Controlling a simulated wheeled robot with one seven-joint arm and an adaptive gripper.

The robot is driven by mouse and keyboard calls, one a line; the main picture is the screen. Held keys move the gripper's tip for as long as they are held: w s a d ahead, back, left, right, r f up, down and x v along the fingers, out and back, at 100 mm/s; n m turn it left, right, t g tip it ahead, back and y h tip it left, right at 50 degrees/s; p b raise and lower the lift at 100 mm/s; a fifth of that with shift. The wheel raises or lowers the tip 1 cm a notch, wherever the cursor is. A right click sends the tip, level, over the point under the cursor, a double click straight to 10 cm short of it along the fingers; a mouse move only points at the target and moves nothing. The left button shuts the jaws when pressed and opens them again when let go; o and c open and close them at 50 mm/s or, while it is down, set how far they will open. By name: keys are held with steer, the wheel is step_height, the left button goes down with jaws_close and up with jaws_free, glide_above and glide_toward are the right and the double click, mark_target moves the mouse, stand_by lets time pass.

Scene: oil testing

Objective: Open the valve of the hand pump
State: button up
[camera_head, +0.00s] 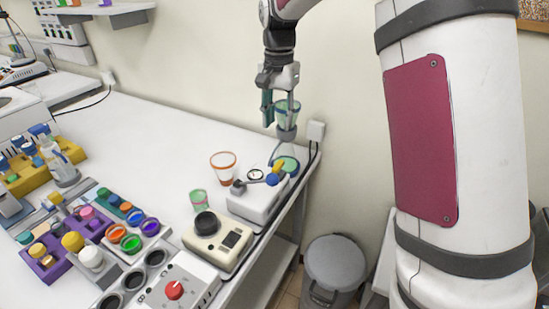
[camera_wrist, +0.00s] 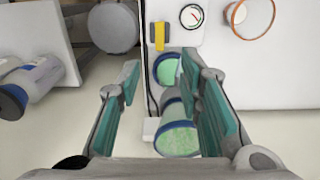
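The hand pump (camera_head: 255,200) is a pale box near the table's right edge, with a round gauge, a blue-knobbed lever (camera_head: 272,180) and a yellow handle (camera_head: 278,168). The yellow handle and gauge also show in the wrist view, handle (camera_wrist: 159,36) and gauge (camera_wrist: 192,16). A clear part with green inside (camera_head: 287,114) stands above a green round base (camera_head: 287,165) at the pump's back end. My gripper (camera_head: 278,116) is above this end, its teal fingers apart. In the wrist view the green-ended part (camera_wrist: 176,140) shows between and partly behind the fingers; I cannot tell whether they touch it.
An orange-rimmed cup (camera_head: 223,166) and a small green cup (camera_head: 198,201) stand left of the pump. A wall socket (camera_head: 316,131) is close behind. A grey bin (camera_head: 335,265) stands on the floor.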

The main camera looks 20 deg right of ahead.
mark_target(278, 165)
step_height(278, 165, down, 14)
steer(key=shift+r+p, duration=0.2)
steer(key=shift+p, duration=0.35)
steer(key=shift+c, duration=0.5)
jaws_close()
